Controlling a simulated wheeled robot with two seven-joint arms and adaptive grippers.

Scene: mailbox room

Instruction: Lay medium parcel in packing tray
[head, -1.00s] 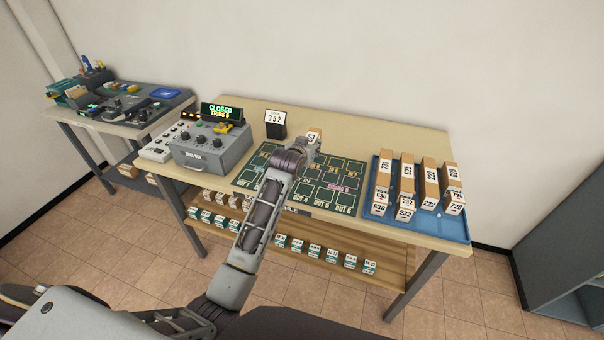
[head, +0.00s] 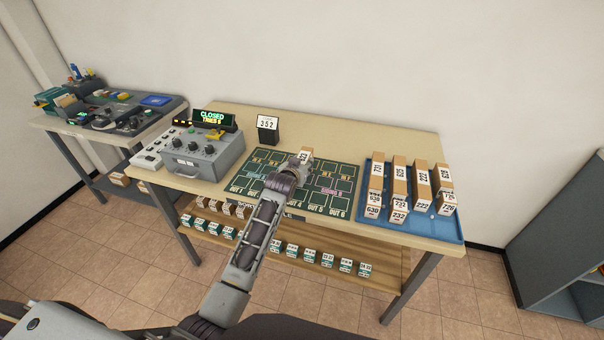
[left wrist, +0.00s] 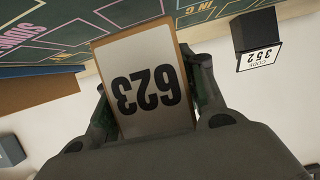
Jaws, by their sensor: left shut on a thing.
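My left gripper (head: 303,164) is shut on a box-shaped parcel (head: 305,156) with a white end label reading 623, held over the green marked board. The labelled end of that parcel fills the middle of the left wrist view (left wrist: 146,85), with a finger on each side. A blue tray (head: 447,231) sits at the right end of the table, apart from the held parcel, and carries several numbered brown parcels (head: 421,180) in long and short sizes. I cannot tell whether this is the packing tray. My right gripper is not in view.
A number sign reading 352 (head: 268,127) stands behind the board (head: 335,185). A grey control box (head: 203,156) with a display reading CLOSED (head: 211,118) is at left. Small labelled boxes line the shelf (head: 300,262) below. A grey-blue cabinet (head: 560,225) stands at right.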

